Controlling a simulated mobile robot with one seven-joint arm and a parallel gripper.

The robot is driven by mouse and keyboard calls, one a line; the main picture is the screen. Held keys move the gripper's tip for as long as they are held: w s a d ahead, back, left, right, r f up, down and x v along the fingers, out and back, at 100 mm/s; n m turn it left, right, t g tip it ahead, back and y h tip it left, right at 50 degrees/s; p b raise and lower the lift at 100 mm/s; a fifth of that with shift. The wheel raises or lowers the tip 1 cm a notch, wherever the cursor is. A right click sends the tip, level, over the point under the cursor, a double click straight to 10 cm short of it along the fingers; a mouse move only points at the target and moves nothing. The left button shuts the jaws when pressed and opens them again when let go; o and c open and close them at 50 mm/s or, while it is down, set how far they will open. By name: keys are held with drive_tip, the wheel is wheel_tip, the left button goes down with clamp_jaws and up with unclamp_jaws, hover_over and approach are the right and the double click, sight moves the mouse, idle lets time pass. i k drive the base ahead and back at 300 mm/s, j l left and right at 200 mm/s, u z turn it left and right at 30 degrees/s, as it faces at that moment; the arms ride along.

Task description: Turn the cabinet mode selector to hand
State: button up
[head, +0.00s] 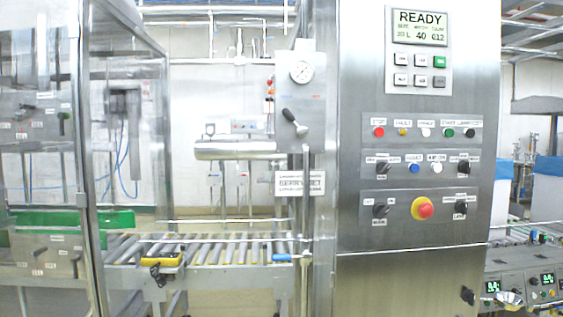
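The steel cabinet (350,120) stands upright in the centre right with a lit READY display. Its front carries several black rotary selectors: upper left (382,168), upper right (463,167), lower left (380,211) and lower right (460,207). Their small labels are too blurred to read for certain, so I cannot tell which is the mode selector or which position each knob points to. My gripper is not in view.
A red emergency stop knob (422,208) on a yellow ring sits between the lower selectors. A valve panel (301,95) with gauge and lever adjoins the cabinet's left side. A roller conveyor (215,250) and glazed enclosure stand left; small control boxes (540,284) stand lower right.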

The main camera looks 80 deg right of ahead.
sight(382, 168)
drive_tip(key=z, duration=3.4)
